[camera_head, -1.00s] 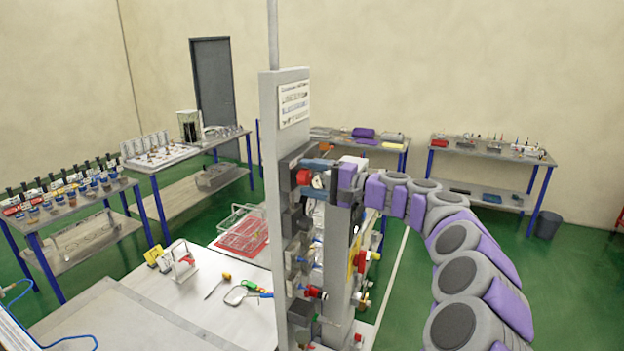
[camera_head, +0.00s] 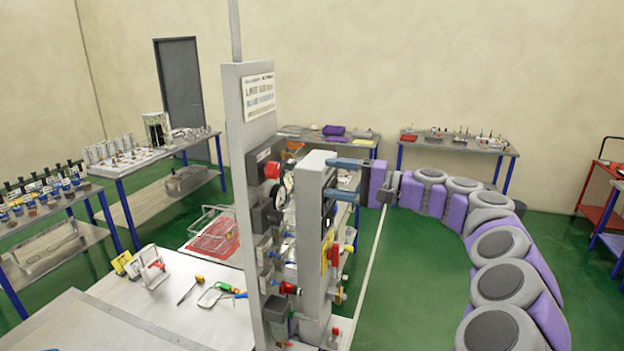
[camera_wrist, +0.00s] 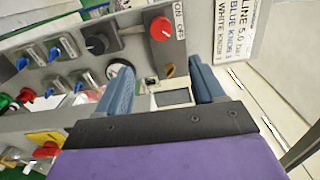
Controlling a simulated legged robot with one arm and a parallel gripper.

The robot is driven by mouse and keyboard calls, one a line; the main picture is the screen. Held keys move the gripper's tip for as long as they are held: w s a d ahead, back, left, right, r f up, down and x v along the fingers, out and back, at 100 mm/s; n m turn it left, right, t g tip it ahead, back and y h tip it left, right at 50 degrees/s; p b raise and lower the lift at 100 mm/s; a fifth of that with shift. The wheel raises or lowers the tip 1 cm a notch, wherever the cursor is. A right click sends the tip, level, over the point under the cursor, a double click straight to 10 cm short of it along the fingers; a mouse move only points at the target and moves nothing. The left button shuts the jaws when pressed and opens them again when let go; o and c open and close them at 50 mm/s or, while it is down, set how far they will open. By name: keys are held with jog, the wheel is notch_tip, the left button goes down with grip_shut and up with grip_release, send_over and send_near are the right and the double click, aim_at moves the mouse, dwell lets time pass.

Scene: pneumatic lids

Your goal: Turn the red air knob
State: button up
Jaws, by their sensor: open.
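The red air knob (camera_head: 272,169) sticks out from the upper part of the upright panel in the head view, above a round gauge. In the wrist view the red knob (camera_wrist: 160,28) is at the top, beside an ON/OFF label (camera_wrist: 179,22). My gripper (camera_head: 330,178) is open and empty, to the right of the knob and apart from it. In the wrist view its two blue fingers (camera_wrist: 163,82) are spread below the knob, with nothing between them. The knob's exact setting cannot be told.
A grey post (camera_head: 313,240) stands between the panel (camera_head: 245,190) and my arm. A black knob (camera_wrist: 97,44) sits left of the red one. The workbench (camera_head: 170,310) holds small tools.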

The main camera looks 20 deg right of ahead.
jog(key=v, duration=0.3)
jog(key=shift+s+d, duration=0.2)
jog(key=shift+d, duration=0.05)
jog(key=s+a+f+n+g+b, duration=0.2)
jog(key=s+a+f+g+b, duration=0.15)
jog(key=a, duration=0.55)
jog(key=s+a+f+n+g+b, duration=0.25)
jog(key=s+a, duration=0.25)
jog(key=a, duration=0.3)
jog(key=s+a+f+n+g+h+b, duration=0.2)
jog(key=s+a+f+g+h+b, duration=0.2)
jog(key=s+a+f, duration=0.6)
jog(key=s+d+f+n+g+h+b, duration=0.15)
jog(key=s+f+h+b, duration=0.3)
jog(key=s+f, duration=0.8)
jog(key=s+d+f+h+b, duration=0.3)
jog(key=s+d+f+h, duration=0.3)
jog(key=s+d+f, duration=0.4)
notch_tip(320, 180, down, 4)
jog(key=shift+s+d+f+m+g+b, duration=0.25)
jog(key=shift+s+d+g, duration=0.2)
jog(key=shift+s, duration=0.75)
